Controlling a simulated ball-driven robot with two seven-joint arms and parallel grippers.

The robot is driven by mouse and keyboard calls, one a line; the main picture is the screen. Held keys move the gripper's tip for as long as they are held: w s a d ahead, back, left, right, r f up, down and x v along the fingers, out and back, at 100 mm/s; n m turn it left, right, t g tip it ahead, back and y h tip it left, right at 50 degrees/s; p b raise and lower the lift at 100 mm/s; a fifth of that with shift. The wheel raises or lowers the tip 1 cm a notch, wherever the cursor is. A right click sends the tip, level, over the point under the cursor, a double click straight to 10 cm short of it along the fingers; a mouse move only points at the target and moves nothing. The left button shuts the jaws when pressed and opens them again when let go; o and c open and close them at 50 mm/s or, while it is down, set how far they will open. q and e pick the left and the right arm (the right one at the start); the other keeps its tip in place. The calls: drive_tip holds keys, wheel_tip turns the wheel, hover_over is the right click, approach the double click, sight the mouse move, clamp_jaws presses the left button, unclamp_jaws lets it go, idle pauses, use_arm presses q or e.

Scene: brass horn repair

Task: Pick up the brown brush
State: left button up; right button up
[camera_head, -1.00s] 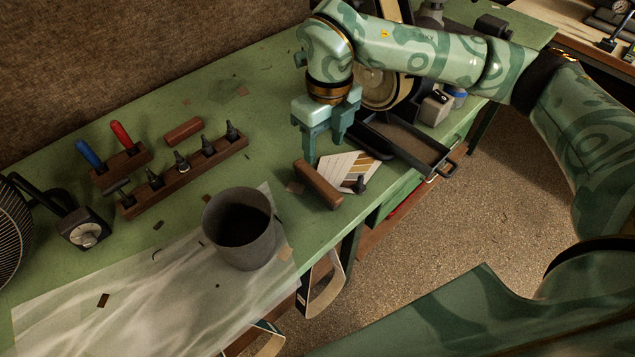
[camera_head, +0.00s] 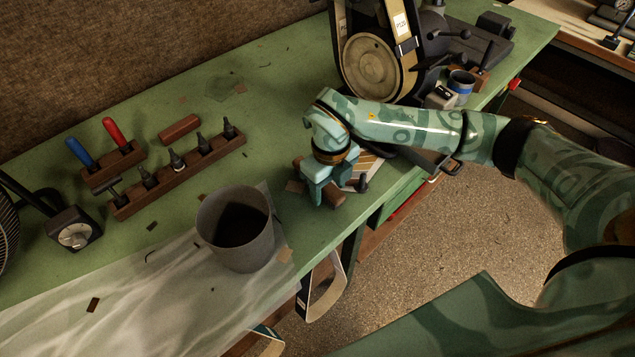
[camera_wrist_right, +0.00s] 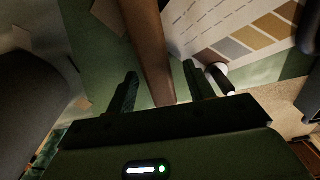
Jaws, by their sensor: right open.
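A long brown bar, which I take for the brown brush (camera_wrist_right: 149,45), lies on the green bench near its front edge. No bristles show. In the head view my right gripper (camera_head: 325,194) is down over it and hides most of it. In the right wrist view my right gripper (camera_wrist_right: 160,88) is open, with one finger on each side of the bar. I cannot tell whether either finger touches it. My left gripper is not in view.
A printed card (camera_wrist_right: 235,35) with colour swatches and a small dark-tipped item (camera_head: 361,184) lie beside the bar. A grey cup (camera_head: 236,238) stands left of my gripper. A wooden tool rack (camera_head: 180,175) and another brown block (camera_head: 179,129) lie farther left.

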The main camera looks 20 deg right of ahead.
drive_tip(key=shift+f, duration=0.2)
drive_tip(key=c, duration=1.1)
drive_tip(key=shift+r, duration=0.1)
